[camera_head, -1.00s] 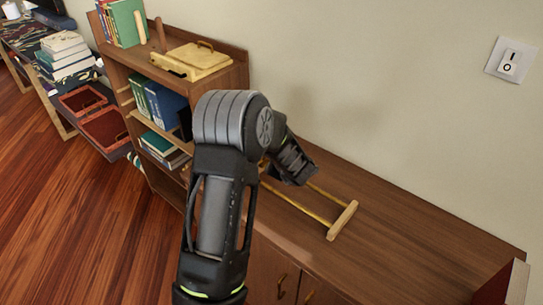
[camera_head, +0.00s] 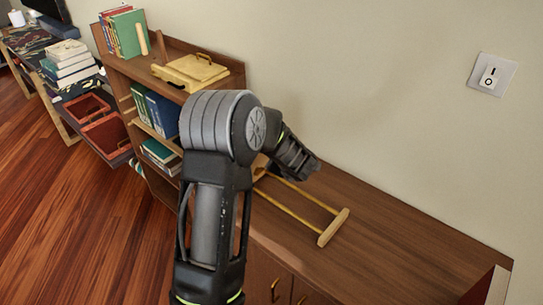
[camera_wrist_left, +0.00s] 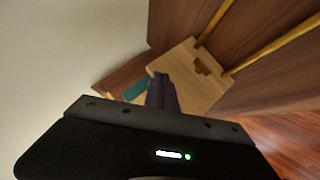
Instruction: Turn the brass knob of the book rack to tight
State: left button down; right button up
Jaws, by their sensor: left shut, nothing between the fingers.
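The wooden book rack (camera_head: 333,227) lies on the cabinet top, with two thin yellow rails running back to a far end mostly behind my arm. In the left wrist view, a pale wooden end panel (camera_wrist_left: 209,88) of the rack has a dark brown notch-like shape, and the rails run off to the upper right. My left gripper (camera_wrist_left: 162,92) is shut and empty. Its fingers appear in front of the panel; I cannot tell whether they touch it. In the head view my wrist hides the fingertips. I cannot make out the brass knob. My right gripper is out of view.
A bookshelf (camera_head: 170,55) with books stands left of the rack, with a yellow box (camera_head: 190,72) on it. A light switch (camera_head: 492,75) is on the wall. The cabinet top (camera_head: 410,240) right of the rack is clear.

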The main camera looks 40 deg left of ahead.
pick_arm(q)
jog(key=d+r, duration=0.4)
jog(key=shift+s+r, duration=0.2)
dwell(0.5)
